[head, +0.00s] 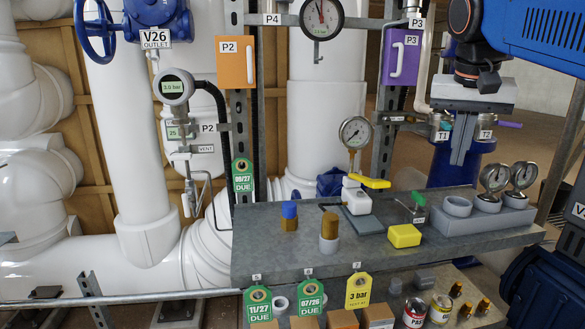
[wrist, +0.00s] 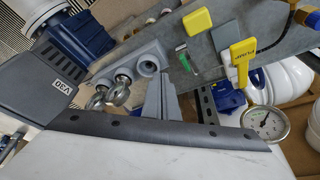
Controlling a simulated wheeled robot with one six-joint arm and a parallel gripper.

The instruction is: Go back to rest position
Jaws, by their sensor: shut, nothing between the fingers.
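My gripper (head: 460,160) hangs fingers-down at the right of the head view, in front of a blue pipe part and above the back right of the grey shelf (head: 290,262). Its two fingers are together with nothing between them. In the wrist view the shut fingers (wrist: 162,82) stick up past the dark gripper edge, over the shelf area. They appear apart from the gauges and the holder near them.
Two gauges (head: 494,178) stand in a grey holder (head: 495,222) at the shelf's right end. A yellow-handled valve (head: 370,182), a yellow block (head: 404,236) and a brass piece in a grey ring (head: 329,224) are also on the shelf. A purple P3 box (head: 400,56) hangs left of my arm.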

